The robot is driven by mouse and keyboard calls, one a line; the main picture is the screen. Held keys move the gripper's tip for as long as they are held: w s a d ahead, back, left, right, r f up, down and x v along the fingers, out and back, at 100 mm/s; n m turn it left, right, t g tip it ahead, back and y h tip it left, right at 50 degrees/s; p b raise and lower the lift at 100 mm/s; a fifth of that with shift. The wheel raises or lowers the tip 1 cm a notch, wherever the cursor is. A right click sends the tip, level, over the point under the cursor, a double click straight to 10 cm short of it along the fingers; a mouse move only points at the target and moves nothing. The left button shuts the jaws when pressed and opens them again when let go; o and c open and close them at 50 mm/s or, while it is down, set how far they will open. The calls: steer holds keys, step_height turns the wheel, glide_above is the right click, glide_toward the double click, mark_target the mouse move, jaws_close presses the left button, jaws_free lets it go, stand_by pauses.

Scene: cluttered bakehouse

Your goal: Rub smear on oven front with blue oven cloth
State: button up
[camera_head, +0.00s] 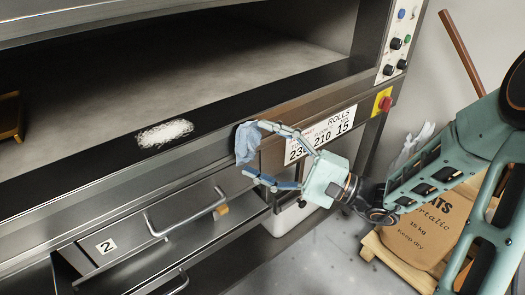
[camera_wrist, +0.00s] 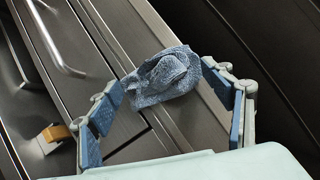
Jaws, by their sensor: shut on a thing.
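The blue oven cloth (camera_head: 246,142) is a crumpled bundle at the tips of my gripper (camera_head: 252,150), in front of the oven's metal front. In the wrist view the cloth (camera_wrist: 165,72) lies between the fingertips of my gripper (camera_wrist: 160,82), which is shut on it. A white, streaky smear (camera_head: 165,133) lies on the black strip along the oven (camera_head: 330,82) opening, left of the cloth and apart from it. The smear does not show in the wrist view. I cannot tell whether the cloth touches the metal front.
Drawer handles (camera_head: 185,216) stick out below the strip. A ROLLS label (camera_head: 322,133) and a red knob on a yellow plate (camera_head: 383,101) are right of the cloth. A paper sack (camera_head: 425,225) stands on a wooden pallet (camera_head: 385,262) at lower right. The oven mouth is open.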

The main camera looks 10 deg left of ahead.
steer(key=shift+w+a, duration=0.35)
steer(key=shift+a, duration=0.1)
steer(key=shift+w+d, duration=1.35)
steer(key=shift+w, duration=0.15)
steer(key=shift+a, duration=0.1)
steer(key=shift+s+a+r, duration=0.1)
steer(key=shift+s+a, duration=1.3)
steer(key=shift+s, duration=0.05)
steer(key=shift+s+d, duration=0.3)
steer(key=shift+s+d+p, duration=0.2)
steer(key=shift+s+d, duration=0.6)
steer(key=shift+d, duration=0.25)
steer(key=shift+s+d+p, duration=0.15)
steer(key=shift+s+d, duration=0.65)
steer(key=shift+d, duration=0.2)
